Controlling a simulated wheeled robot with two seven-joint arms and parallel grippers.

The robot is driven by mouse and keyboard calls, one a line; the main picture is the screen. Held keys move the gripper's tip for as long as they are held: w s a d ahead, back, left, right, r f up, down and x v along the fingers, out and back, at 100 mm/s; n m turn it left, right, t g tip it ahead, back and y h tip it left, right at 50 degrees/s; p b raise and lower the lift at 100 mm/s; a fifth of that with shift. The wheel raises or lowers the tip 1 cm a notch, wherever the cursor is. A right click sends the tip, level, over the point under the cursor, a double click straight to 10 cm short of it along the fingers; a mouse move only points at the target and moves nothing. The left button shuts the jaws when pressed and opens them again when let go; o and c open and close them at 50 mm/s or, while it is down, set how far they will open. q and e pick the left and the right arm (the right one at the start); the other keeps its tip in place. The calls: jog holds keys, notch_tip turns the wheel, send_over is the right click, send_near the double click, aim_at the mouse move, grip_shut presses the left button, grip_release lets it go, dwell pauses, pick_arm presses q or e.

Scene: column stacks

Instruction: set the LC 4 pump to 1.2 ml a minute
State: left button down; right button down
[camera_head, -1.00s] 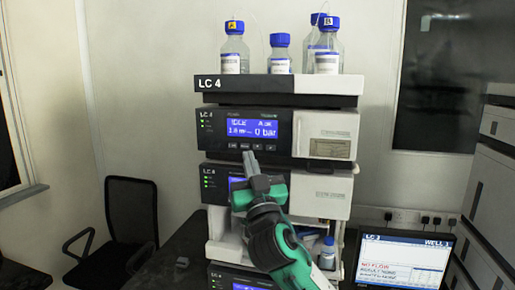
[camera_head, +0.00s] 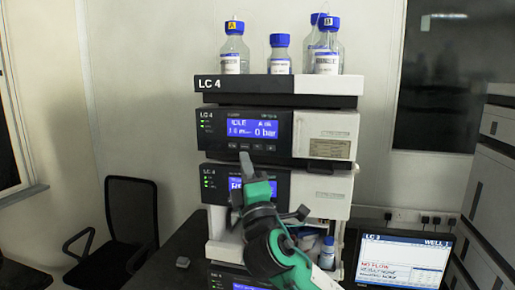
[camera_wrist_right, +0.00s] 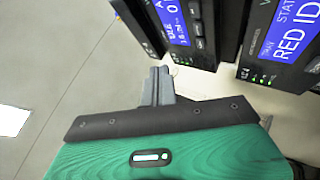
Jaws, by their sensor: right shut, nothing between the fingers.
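The LC 4 pump (camera_head: 220,140) is the dark-fronted module below the top tray of the stack. Its lit blue screen (camera_head: 252,129) shows an idle line, a flow figure starting with 1 and 0 bar; the decimals are too small to read. A row of small buttons (camera_head: 257,147) runs under the screen. My right gripper (camera_head: 245,158) is shut and empty, its fingertips just below the left part of that row; contact cannot be told. In the wrist view the shut fingertips (camera_wrist_right: 158,75) appear apart from the module fronts. My left gripper is not in view.
A second module (camera_head: 215,183) sits right below the pump, partly hidden by my right arm. Bottles (camera_head: 234,50) stand on the top tray (camera_head: 240,84). A monitor (camera_head: 403,258) is at the lower right, a black chair (camera_head: 130,215) at the left.

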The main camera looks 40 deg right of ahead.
aim_at(258, 147)
jog(key=n, duration=0.5)
jog(key=s+n, duration=0.1)
jog(key=n, duration=0.5)
jog(key=a+n, duration=0.1)
jog(key=n, duration=0.5)
jog(key=shift+s+f, duration=0.1)
jog(key=shift+s, duration=0.05)
jog(key=w+d+b, duration=0.2)
jog(key=w+d, duration=0.3)
jog(key=d, duration=0.1)
jog(key=shift+w+d, duration=0.35)
dwell(1.6)
jog(key=shift+w+d, duration=0.3)
